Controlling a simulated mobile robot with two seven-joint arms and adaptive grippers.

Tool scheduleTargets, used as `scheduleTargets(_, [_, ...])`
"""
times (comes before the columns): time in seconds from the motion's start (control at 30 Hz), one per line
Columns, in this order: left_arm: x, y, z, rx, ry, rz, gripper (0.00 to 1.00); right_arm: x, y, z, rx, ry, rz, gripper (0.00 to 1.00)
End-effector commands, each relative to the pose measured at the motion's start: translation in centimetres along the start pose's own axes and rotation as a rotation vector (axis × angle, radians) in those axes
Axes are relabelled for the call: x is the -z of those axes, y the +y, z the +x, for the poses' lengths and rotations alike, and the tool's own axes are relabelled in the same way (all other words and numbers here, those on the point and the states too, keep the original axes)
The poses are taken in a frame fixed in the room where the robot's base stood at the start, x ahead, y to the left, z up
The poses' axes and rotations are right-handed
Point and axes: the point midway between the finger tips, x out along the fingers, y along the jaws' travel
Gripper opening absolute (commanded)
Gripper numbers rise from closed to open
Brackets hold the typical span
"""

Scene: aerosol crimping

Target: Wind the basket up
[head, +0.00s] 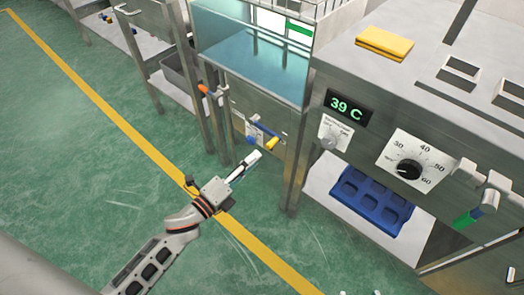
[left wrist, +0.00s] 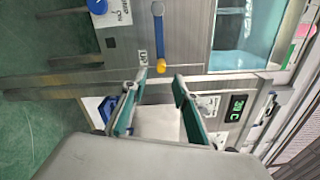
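A crank with a blue arm and a yellow knob (head: 272,143) is on the steel front panel below the glass-walled water tank (head: 255,65). In the left wrist view the yellow knob (left wrist: 161,66) hangs at the end of the blue arm (left wrist: 158,35), beside a small label. My left gripper (head: 254,160) is just in front of and below the knob. In the left wrist view its two fingers (left wrist: 162,78) are apart, with the knob just beyond the tips and nothing between them. I cannot make out the basket clearly.
A blue round knob (head: 250,138) sits left of the crank. An orange-handled lever (head: 211,91) is further left. To the right, a bench has a 39 C display (head: 347,106), a dial (head: 409,169) and a yellow cloth (head: 384,43) on top. A blue tray (head: 370,199) lies below. The green floor is open.

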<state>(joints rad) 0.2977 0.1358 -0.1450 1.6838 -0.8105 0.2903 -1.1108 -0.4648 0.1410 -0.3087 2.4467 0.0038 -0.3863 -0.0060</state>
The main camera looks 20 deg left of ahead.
Motion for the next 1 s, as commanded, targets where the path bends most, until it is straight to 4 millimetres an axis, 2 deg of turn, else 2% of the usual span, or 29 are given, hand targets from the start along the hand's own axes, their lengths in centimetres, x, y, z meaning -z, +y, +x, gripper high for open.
scheduleTargets(0.1, [0.0,0.0,-1.6,-0.001,-0.001,0.0,0.29,0.0,0.0,0.0,0.0,0.001,0.0,0.4])
scheduleTargets(0.23, [-0.1,0.0,-2.4,0.0,-0.001,0.001,0.29,0.1,0.0,0.0,0.0,0.001,0.0,0.4])
scheduleTargets(0.83, [-0.1,-0.2,-2.5,0.002,-0.002,0.002,0.29,0.1,0.0,0.0,-0.001,0.002,0.0,0.4])
scheduleTargets(0.93, [-0.9,-2.1,-1.9,0.027,-0.009,0.011,0.29,0.4,0.2,-0.1,-0.005,0.004,-0.012,0.4])
scheduleTargets(1.0, [-2.2,-5.1,-0.9,0.065,-0.02,0.025,0.29,0.7,0.6,-0.3,-0.013,0.003,-0.029,0.4])
